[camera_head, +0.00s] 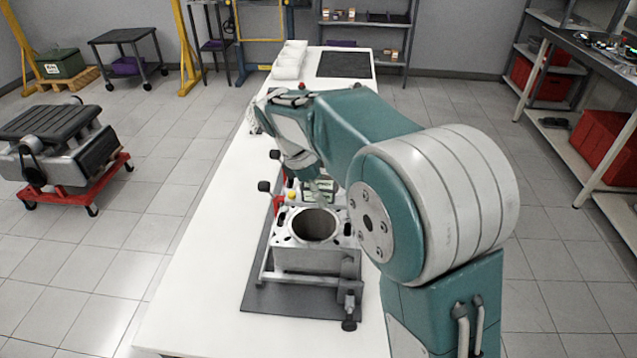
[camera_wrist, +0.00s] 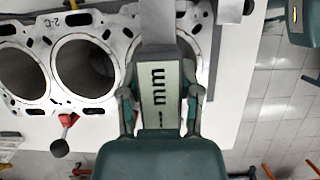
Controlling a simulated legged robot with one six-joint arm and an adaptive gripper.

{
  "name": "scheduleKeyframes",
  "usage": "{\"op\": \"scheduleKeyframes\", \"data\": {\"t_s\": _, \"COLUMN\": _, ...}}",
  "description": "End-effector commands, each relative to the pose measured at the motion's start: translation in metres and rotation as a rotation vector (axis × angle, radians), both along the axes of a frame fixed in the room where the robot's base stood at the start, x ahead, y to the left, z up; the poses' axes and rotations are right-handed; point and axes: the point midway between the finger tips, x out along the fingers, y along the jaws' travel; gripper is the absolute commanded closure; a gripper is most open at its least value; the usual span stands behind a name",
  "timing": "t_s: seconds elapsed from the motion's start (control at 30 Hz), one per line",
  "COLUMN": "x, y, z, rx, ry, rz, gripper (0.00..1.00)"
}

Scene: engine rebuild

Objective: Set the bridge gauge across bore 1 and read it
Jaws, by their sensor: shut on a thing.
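The engine block (camera_head: 305,258) stands on a dark mat on the white bench in the head view. One bore (camera_head: 314,226) is open and uncovered at its near end. In the wrist view the block's top face (camera_wrist: 109,22) shows round bores. My gripper (camera_wrist: 161,95) is shut on a pale block-shaped thing, apparently the bridge gauge (camera_wrist: 160,75), with "mm" marks on its face. The gauge hides part of a bore at the right of the row. I cannot tell whether it touches the block. My arm hides much of the block's far end in the head view.
Dark-knobbed clamps (camera_head: 264,186) stand along the block's left side. The bench (camera_head: 205,250) is clear at the left. White bins (camera_head: 290,60) and a dark mat (camera_head: 344,64) lie at its far end. An engine on a red dolly (camera_head: 75,185) stands on the floor at left.

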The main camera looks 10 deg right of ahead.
Motion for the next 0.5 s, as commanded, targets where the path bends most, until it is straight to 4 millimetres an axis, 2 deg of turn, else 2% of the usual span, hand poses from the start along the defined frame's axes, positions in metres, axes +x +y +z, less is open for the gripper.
{"op": "scheduleKeyframes", "data": {"t_s": 0.3, "x": 0.000, "y": 0.003, "z": -0.031, "rx": -0.003, "ry": 0.001, "rz": 0.002, "gripper": 1.00}}
{"op": "scheduleKeyframes", "data": {"t_s": 0.5, "x": 0.001, "y": 0.000, "z": -0.045, "rx": 0.000, "ry": 0.000, "rz": 0.001, "gripper": 1.00}}
